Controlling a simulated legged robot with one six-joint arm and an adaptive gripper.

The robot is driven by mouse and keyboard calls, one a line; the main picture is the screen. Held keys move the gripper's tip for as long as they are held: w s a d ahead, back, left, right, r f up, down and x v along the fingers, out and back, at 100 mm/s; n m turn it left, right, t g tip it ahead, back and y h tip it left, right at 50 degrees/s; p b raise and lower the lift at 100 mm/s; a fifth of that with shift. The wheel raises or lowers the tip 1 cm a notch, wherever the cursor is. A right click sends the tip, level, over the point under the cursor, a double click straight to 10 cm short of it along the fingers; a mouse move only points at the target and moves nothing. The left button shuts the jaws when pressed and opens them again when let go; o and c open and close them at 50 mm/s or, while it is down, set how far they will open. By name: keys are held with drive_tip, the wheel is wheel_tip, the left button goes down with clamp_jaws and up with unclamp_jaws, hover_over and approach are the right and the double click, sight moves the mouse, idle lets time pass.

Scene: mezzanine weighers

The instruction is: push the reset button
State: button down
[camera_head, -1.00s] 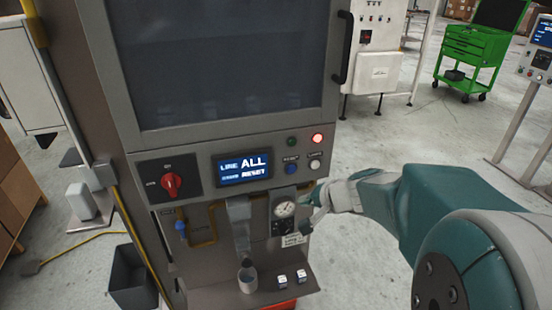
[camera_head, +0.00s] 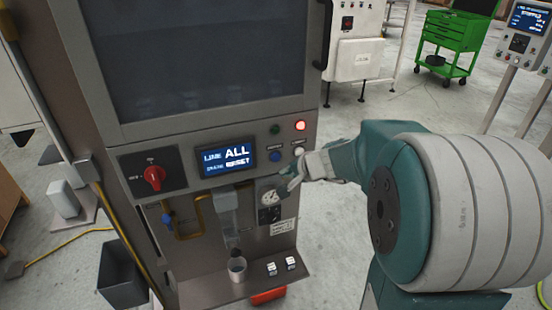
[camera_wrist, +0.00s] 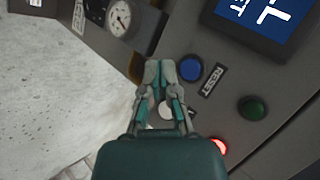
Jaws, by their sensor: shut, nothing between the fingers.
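The blue button (camera_wrist: 190,68), with a RESET label (camera_wrist: 212,80) beside it, is on the grey machine panel in the wrist view. In the head view the blue button (camera_head: 275,156) sits right of the display. My gripper (camera_wrist: 160,68) is shut and empty. Its fingertips appear just left of the blue button in the wrist view; whether they touch the panel cannot be told. In the head view my gripper (camera_head: 287,185) is below and slightly right of the blue button. A white button (camera_wrist: 167,108) is partly hidden behind the fingers.
A green button (camera_wrist: 252,107) and a lit red lamp (camera_wrist: 219,146) share the panel. A red rotary switch (camera_head: 155,177) is at left.

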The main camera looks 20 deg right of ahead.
sight(275, 162)
drive_tip(key=shift+w+d, duration=0.1)
drive_tip(key=shift+w, duration=1.65)
drive_tip(key=shift+w, duration=0.1)
drive_tip(key=shift+w, duration=0.25)
drive_tip(key=shift+w, duration=0.45)
idle(0.7)
drive_tip(key=shift+s, duration=0.9)
drive_tip(key=s, duration=0.5)
idle(0.3)
